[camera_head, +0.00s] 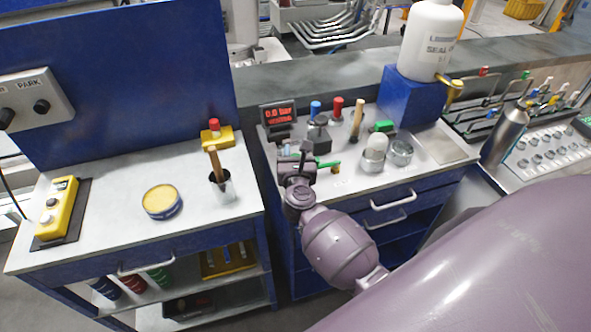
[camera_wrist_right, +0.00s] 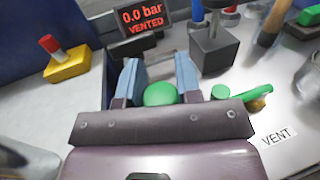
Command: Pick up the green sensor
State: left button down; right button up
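My right gripper (camera_wrist_right: 158,75) points down at the bench with its two blue-grey fingers apart. A rounded green piece (camera_wrist_right: 160,94), which looks like the green sensor, shows between the fingers in the right wrist view. Its lower part is hidden by the gripper body, and I cannot tell whether the fingers touch it. My left gripper is not in view.
A green-handled brass valve (camera_wrist_right: 240,97) lies close right of the gripper, near a VENT label (camera_wrist_right: 278,138). A dark block (camera_wrist_right: 213,48) and a pressure display (camera_wrist_right: 148,20) stand behind. A green block (camera_head: 383,126) and metal cups (camera_head: 400,152) stand further right.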

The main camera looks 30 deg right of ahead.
grip_shut()
jog(key=shift+r, duration=0.15)
